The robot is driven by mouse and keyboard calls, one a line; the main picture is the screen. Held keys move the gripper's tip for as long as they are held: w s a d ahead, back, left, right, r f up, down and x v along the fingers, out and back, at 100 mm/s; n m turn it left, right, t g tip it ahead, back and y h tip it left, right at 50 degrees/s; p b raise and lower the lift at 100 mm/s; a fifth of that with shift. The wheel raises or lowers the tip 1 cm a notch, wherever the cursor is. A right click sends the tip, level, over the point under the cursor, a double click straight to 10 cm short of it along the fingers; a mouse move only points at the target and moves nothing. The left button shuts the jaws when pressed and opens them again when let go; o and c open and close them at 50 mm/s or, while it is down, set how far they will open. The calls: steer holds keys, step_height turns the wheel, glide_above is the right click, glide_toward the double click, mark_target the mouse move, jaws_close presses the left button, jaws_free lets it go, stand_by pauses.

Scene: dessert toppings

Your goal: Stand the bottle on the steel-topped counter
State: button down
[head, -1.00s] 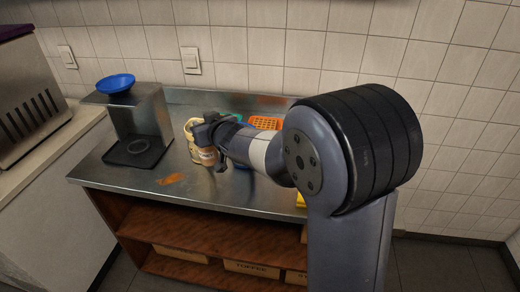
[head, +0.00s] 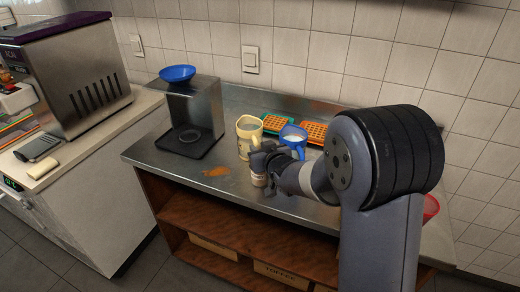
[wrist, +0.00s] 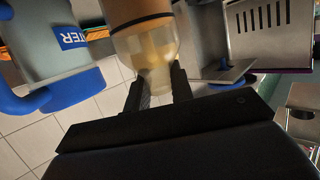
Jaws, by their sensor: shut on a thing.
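My gripper hides part of the bottle.
The cream jug (head: 247,143), a blue jug (head: 293,134) and green and orange trays (head: 313,132) stand close behind my gripper. A steel dispenser with a blue bowl (head: 177,73) stands left.

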steer(key=c, duration=1.2)
jaws_free()
steer(key=shift+f, duration=0.15)
steer(key=shift+c, duration=0.2)
steer(key=shift+r, duration=0.2)
steer(key=v, duration=1.2)
steer(key=shift+b, duration=0.45)
steer(key=shift+o, duration=0.2)
